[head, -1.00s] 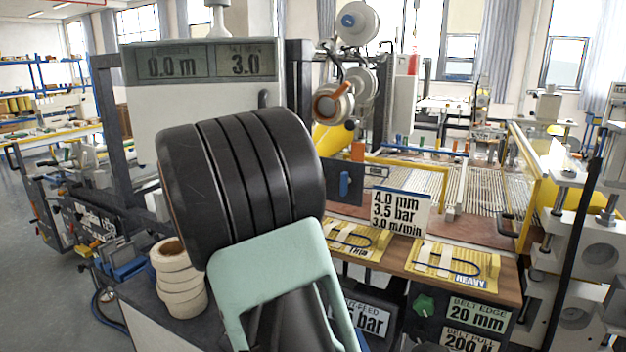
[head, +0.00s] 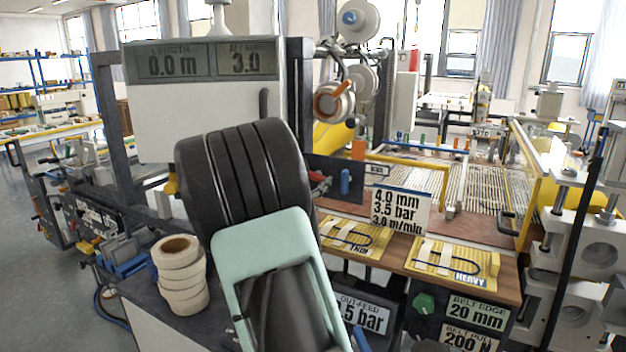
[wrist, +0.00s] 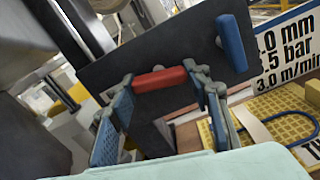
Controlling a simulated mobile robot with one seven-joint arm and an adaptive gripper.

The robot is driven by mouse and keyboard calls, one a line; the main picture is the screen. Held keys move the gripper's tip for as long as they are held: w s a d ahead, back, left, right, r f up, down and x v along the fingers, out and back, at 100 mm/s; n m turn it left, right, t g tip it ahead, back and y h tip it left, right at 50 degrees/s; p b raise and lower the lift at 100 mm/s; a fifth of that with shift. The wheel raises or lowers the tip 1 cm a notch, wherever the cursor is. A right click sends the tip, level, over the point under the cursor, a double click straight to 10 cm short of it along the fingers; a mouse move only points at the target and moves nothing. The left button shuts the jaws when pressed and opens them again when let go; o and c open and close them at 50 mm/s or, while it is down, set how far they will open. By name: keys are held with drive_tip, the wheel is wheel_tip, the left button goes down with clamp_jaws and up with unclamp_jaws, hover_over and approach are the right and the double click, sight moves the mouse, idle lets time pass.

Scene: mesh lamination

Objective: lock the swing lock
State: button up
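A dark upright plate (wrist: 160,50) carries a red bar-shaped handle (wrist: 160,79) and an upright blue handle (wrist: 231,42) to its right. I cannot tell for sure which one is the swing lock. My gripper (wrist: 162,84) is open, its two blue-padded fingers spread, with the red handle between the fingertips. I cannot tell whether the fingers touch it. In the head view the plate (head: 330,170) shows to the right of my arm, with the blue handle (head: 345,182) on it. A bit of the red handle (head: 319,180) shows; my arm hides the fingers.
A sign (head: 398,212) stands right of the plate. Yellow sample boards (head: 452,262) lie on the wooden bench edge. A display cabinet (head: 205,100) stands behind my arm. A stack of cream rolls (head: 180,275) stands at the left.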

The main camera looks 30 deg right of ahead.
drive_tip(key=c, duration=0.5)
drive_tip(key=shift+o, duration=0.2)
drive_tip(key=shift+f+b, duration=0.1)
drive_tip(key=shift+b, duration=0.3)
drive_tip(key=m+b, duration=0.1)
drive_tip(key=b, duration=0.1)
drive_tip(key=m+b, duration=0.1)
drive_tip(key=b, duration=0.1)
drive_tip(key=shift+f+m+b, duration=0.3)
drive_tip(key=shift+b, duration=0.1)
drive_tip(key=m+b, duration=0.3)
drive_tip(key=b, duration=0.3)
drive_tip(key=m+b, duration=0.4)
drive_tip(key=b, duration=0.2)
drive_tip(key=shift+w+a, duration=0.1)
drive_tip(key=m+b, duration=0.2)
drive_tip(key=b, duration=0.1)
drive_tip(key=m+b, duration=0.2)
drive_tip(key=b, duration=0.1)
drive_tip(key=shift+r, duration=0.3)
drive_tip(key=shift+r+m+b, duration=0.2)
drive_tip(key=shift+m+b, duration=0.7)
drive_tip(key=shift+b, duration=0.1)
drive_tip(key=shift+r, duration=0.1)
